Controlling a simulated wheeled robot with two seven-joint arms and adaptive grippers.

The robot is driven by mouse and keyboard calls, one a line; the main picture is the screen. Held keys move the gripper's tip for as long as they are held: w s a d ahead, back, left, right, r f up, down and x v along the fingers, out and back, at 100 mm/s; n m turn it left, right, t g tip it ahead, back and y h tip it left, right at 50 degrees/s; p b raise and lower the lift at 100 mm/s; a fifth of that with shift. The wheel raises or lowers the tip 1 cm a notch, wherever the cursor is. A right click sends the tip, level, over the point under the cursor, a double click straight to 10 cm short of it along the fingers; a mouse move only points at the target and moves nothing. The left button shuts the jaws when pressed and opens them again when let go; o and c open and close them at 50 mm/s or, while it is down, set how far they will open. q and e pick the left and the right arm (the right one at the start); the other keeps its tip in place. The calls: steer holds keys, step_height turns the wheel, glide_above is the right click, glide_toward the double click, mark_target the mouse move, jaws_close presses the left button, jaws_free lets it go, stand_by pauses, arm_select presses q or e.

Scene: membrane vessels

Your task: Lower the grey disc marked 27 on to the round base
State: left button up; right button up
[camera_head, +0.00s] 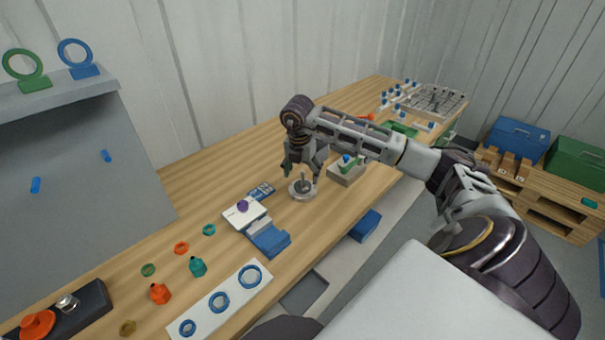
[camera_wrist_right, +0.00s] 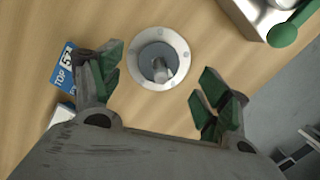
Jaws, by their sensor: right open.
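The round base (camera_head: 294,195) stands on the wooden bench, a pale ring with small marks on its rim in the right wrist view (camera_wrist_right: 139,77). Inside the ring lies a darker grey disc with an upright grey knob (camera_wrist_right: 158,66); the knob also shows in the head view (camera_head: 304,186). I cannot read the number 27 on it, nor tell how flush it sits. My right gripper (camera_head: 303,171) is just above it. In the wrist view its green-padded fingers (camera_wrist_right: 158,90) are wide apart and empty, with the knob clear of both. My left gripper is not in view.
A blue card (camera_head: 261,190) lies left of the base, by a white block with a purple knob (camera_head: 243,207). A grey box with a green handle (camera_head: 346,171) stands close on the right. A white board with blue rings (camera_head: 220,301) lies nearer the front.

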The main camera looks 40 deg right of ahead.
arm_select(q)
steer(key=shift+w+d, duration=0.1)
arm_select(e)
step_height(320, 180, up, 11)
steer(key=a, duration=0.1)
steer(key=shift+s+a, duration=0.25)
steer(key=shift+s, duration=0.15)
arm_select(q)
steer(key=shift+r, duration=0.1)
arm_select(e)
steer(key=shift+r, duration=0.15)
stand_by(0.9)
arm_select(q)
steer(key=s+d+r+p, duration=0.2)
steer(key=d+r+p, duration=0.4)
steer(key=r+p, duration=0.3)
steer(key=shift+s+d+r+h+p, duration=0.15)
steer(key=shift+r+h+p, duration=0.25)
steer(key=shift+p, duration=0.2)
arm_select(e)
step_height(320, 180, up, 10)
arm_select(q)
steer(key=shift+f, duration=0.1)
